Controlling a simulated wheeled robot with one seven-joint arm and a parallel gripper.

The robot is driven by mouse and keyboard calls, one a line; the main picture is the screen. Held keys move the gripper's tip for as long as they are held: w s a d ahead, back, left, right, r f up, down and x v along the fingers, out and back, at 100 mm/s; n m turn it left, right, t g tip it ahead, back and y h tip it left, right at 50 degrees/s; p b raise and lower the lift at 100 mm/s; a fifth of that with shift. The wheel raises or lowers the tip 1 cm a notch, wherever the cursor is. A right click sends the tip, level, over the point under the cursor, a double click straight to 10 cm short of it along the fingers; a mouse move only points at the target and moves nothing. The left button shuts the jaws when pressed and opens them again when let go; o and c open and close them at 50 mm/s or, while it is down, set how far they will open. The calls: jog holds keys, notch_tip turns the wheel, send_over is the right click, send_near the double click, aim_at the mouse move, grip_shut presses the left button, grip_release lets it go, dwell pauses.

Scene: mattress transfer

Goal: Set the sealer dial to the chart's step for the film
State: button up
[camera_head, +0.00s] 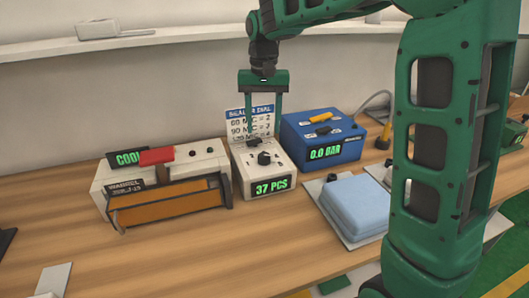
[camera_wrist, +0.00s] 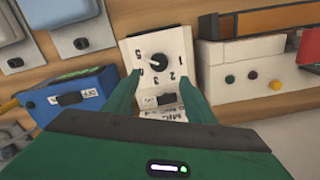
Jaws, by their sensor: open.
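The black dial knob (camera_head: 264,158) sits on top of a white box (camera_head: 242,178) whose front display reads 37 PCS. In the wrist view the knob (camera_wrist: 159,61) is ringed by printed numbers, including 1, 2, 3 and 5; its exact setting is too small to tell. The chart (camera_head: 249,121) stands behind the box, headed as a sealer dial chart, with lines for 60 MIC and 90 MIC; part is hidden by my gripper. My gripper (camera_head: 265,129) points down above the rear of the box, open and empty. In the wrist view its fingers (camera_wrist: 160,82) straddle the box, apart from the knob.
The white sealer (camera_head: 100,182) with an orange front and COOL display stands left. A blue pump box (camera_head: 300,145) reading 0.0 BAR stands right, with a hose. A light blue folded mattress (camera_head: 356,203) lies in front of it. The front left table is mostly clear.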

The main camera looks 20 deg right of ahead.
aim_at(265, 154)
notch_tip(265, 154, down, 10)
jog(key=shift+d+f, duration=0.1)
dwell(0.4)
jog(key=c, duration=1)
jog(key=shift+d, duration=0.15)
jog(key=shift+c, duration=0.2)
